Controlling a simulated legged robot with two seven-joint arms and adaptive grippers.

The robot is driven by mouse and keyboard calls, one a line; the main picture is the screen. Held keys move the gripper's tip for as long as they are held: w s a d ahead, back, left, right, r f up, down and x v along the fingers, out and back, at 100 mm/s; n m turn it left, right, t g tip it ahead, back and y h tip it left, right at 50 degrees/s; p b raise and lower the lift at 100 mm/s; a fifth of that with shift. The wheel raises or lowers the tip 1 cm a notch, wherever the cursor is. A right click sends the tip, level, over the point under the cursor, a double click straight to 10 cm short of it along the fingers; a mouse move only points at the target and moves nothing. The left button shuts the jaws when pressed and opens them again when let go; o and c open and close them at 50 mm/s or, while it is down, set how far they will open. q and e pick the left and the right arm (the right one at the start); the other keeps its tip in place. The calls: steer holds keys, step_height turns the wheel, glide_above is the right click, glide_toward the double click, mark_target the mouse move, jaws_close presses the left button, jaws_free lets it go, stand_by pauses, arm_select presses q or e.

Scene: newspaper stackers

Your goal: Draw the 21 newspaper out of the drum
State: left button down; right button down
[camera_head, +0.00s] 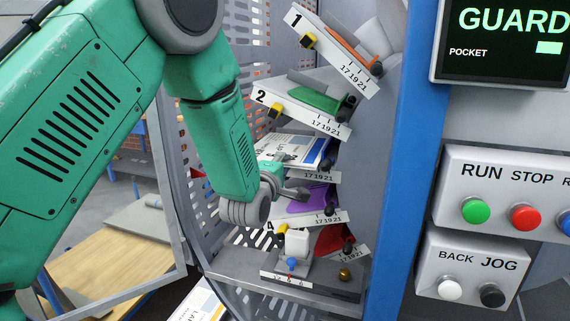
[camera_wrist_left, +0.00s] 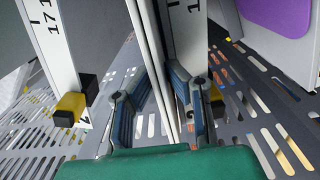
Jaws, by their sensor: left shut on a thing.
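The drum (camera_head: 385,50) holds several fanned pockets with white scales marked 17, 19, 21. A newspaper (camera_head: 285,149) with a blue strip lies in the third pocket down. My left gripper (camera_head: 284,176) is at its left edge, one finger over it and one under. In the left wrist view my left gripper (camera_wrist_left: 163,108) is shut on the newspaper's thin pale edge (camera_wrist_left: 150,50). I cannot read 21 on the paper. Its far part is in the pocket. My right gripper is not in view.
Pockets 1 (camera_head: 325,50) and 2 (camera_head: 298,105) are above, a purple-lined pocket (camera_head: 305,215) close below. A perforated guard (camera_head: 190,150) stands left. The blue post (camera_head: 415,130), GUARD screen (camera_head: 505,40) and buttons (camera_head: 500,190) are at right. A wooden table (camera_head: 90,260) is lower left.

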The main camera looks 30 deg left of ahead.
arm_select(q)
steer(key=shift+w+a+r, duration=0.1)
steer(key=shift+a+r, duration=0.2)
steer(key=shift+r, duration=0.05)
steer(key=b+v, duration=0.1)
steer(key=v, duration=1.2)
steer(key=shift+d, duration=0.25)
stand_by(1.3)
